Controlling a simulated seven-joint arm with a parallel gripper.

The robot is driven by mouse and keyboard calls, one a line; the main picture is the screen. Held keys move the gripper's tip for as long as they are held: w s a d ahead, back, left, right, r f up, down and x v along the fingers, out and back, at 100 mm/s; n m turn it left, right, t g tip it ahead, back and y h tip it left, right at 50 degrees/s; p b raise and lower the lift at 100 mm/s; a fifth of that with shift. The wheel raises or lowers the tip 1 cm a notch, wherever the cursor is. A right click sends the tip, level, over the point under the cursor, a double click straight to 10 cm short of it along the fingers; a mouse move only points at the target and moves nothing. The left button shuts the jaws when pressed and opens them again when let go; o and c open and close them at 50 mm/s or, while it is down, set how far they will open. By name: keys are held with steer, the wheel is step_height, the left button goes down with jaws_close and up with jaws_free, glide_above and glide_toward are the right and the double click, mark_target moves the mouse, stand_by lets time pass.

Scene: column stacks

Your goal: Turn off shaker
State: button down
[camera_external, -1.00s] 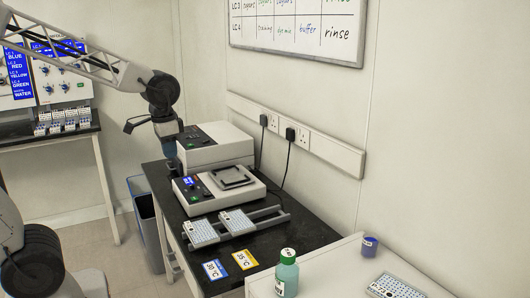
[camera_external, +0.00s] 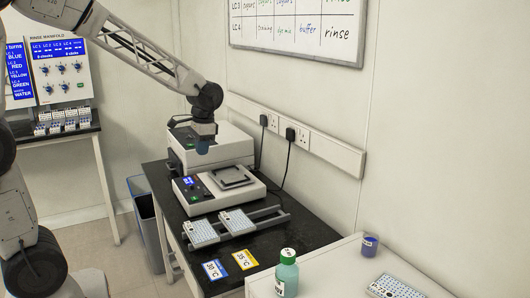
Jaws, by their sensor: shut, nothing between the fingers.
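The shaker (camera_external: 235,197) is a low light-grey box on the black bench, with a dark framed platform (camera_external: 232,177) on its top right. Its dark control panel (camera_external: 193,189) on the left has a lit blue display and small buttons. The fingertips are small and hard to make out.
A taller grey instrument (camera_external: 233,147) stands behind the shaker. Two white well plates (camera_external: 202,232) sit on a rail in front, near blue and yellow temperature cards (camera_external: 245,259). A green bottle (camera_external: 287,273), a blue cup (camera_external: 370,244) and another plate (camera_external: 394,287) are on the white table.

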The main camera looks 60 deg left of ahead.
steer(key=g, duration=0.1)
glide_above(206, 194)
steer(key=w, duration=0.3)
step_height(206, 194, down, 5)
steer(key=shift+r, duration=0.15)
steer(key=s+f, duration=0.1)
steer(key=f, duration=0.8)
steer(key=s+f, duration=0.1)
steer(key=f, duration=0.3)
steer(key=shift+s+f, duration=0.3)
steer(key=shift+f, duration=0.05)
steer(key=shift+f, duration=0.1)
